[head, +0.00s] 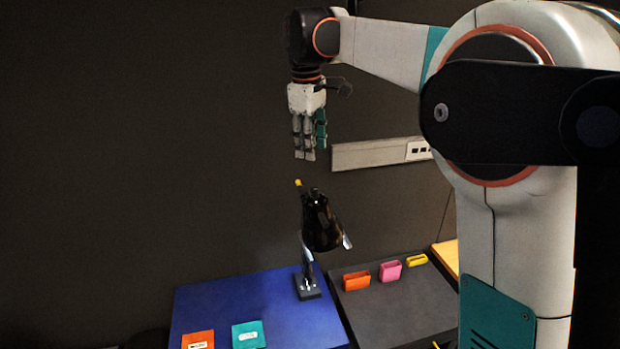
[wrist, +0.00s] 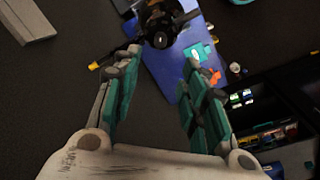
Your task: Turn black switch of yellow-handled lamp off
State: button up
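The lamp (head: 320,225) has a glossy black shade and a stand on a blue surface. A yellow-tipped handle (head: 298,183) sticks up at its upper left. A small dark knob (head: 315,192) tops the shade; I cannot tell whether it is the black switch or how it is set. In the wrist view the lamp (wrist: 160,22) is at the top, beyond my fingertips, with the yellow tip (wrist: 93,66) left of the left finger. My gripper (head: 308,155) points down above the lamp, apart from it. In the wrist view my gripper (wrist: 163,60) has its fingers spread, with nothing between them.
The blue surface (head: 230,300) bears an orange card (head: 198,340) and a teal card (head: 248,335). A dark grey panel (head: 395,310) to the right holds orange (head: 356,281), pink (head: 390,271) and yellow (head: 416,260) holders. A pale socket strip (head: 370,153) runs along the wall behind.

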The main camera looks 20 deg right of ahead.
aim_at(313, 189)
jog(key=f, duration=0.8)
jog(key=w+d+f, duration=0.1)
jog(key=f, duration=0.3)
jog(key=shift+f+p, duration=0.3)
jog(key=shift+p, duration=0.05)
grip_shut()
